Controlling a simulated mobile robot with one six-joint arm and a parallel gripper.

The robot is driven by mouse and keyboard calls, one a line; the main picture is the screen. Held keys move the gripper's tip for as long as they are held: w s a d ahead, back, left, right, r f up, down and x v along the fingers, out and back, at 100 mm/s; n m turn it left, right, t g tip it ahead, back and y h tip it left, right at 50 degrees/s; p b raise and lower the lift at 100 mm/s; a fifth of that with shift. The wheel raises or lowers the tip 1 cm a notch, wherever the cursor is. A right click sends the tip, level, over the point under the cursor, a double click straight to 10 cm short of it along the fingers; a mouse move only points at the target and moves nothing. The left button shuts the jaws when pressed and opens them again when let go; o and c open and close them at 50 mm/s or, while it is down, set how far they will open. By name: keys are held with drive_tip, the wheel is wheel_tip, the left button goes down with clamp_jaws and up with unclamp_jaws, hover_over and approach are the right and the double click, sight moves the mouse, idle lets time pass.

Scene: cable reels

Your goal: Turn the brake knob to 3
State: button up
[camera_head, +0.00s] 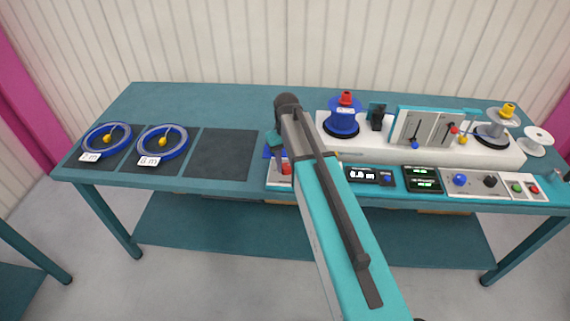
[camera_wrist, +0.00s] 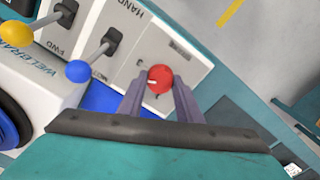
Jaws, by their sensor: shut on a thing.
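A round red knob (camera_wrist: 160,78) with a short white mark sits on a pale panel in the wrist view. The mark points to the left of that picture. My gripper (camera_wrist: 160,84) has a grey finger on each side of the knob and is shut on it. In the head view the red knob (camera_head: 286,169) shows at the front of the bench, just left of my arm. My fingertips are hidden there by the arm. No scale numbers around the knob are readable.
Blue-ball (camera_wrist: 78,71) and yellow-ball (camera_wrist: 17,32) levers stand close to the gripper. Right of my arm are a blue reel (camera_head: 342,122), displays (camera_head: 422,180) and a knob panel (camera_head: 474,182). Two blue rings (camera_head: 107,140) lie on dark mats; the third mat (camera_head: 224,154) is bare.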

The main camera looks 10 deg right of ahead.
sight(286, 165)
drive_tip(key=m, duration=0.5)
drive_tip(key=shift+w+r+m, duration=0.1)
drive_tip(key=shift+w+m, duration=0.1)
drive_tip(key=shift+m, duration=0.1)
idle(0.4)
drive_tip(key=o, duration=1)
drive_tip(key=shift+o, duration=0.2)
drive_tip(key=shift+s, duration=0.1)
wheel_tip(286, 165, up, 14)
drive_tip(key=b, duration=0.3)
drive_tip(key=shift+f, duration=0.2)
